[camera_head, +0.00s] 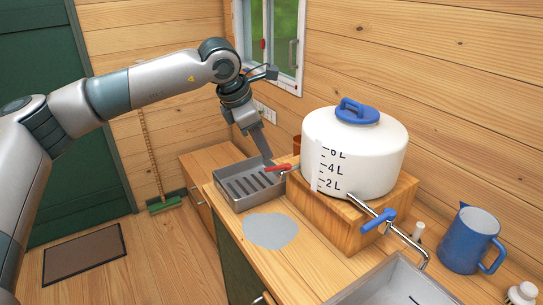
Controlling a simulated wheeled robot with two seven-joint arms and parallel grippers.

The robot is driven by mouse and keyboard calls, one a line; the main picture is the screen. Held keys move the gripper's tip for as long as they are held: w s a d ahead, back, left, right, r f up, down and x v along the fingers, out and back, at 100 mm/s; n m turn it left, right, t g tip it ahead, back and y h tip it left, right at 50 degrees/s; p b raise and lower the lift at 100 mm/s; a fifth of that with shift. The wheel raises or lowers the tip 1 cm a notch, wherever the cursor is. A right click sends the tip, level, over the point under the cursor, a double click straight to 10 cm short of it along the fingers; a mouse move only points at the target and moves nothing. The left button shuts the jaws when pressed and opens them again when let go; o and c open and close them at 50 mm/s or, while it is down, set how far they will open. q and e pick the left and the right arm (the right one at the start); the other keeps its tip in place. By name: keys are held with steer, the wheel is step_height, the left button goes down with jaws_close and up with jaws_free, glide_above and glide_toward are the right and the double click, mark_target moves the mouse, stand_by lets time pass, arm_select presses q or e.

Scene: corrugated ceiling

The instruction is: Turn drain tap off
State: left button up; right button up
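A white tank (352,150) with volume marks and a blue lid stands on a wooden block (318,208). A small tap with a red handle (279,168) sticks out at the tank's lower left, above the edge of a slotted metal drain tray (232,198). A second tap with a blue handle (378,220) sits on a metal pipe at the tank's front right. My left gripper (267,160) points down just by the red handle's left end. I cannot tell whether it touches the handle, or how far its fingers are apart. My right gripper is out of view.
A metal sink (392,284) is at the front right, with a blue pitcher (468,242) beyond it. A grey round mat (270,231) lies on the wooden counter.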

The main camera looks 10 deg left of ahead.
mark_target(271, 169)
arm_select(q)
steer(key=p+x, duration=0.2)
steer(key=x, duration=0.4)
steer(key=shift+d+f, duration=0.1)
steer(key=shift+f, duration=0.1)
steer(key=shift+w+d+f, duration=0.1)
steer(key=shift+w+f, duration=0.15)
steer(key=shift+f, duration=0.3)
steer(key=shift+c, duration=0.2)
jaws_close()
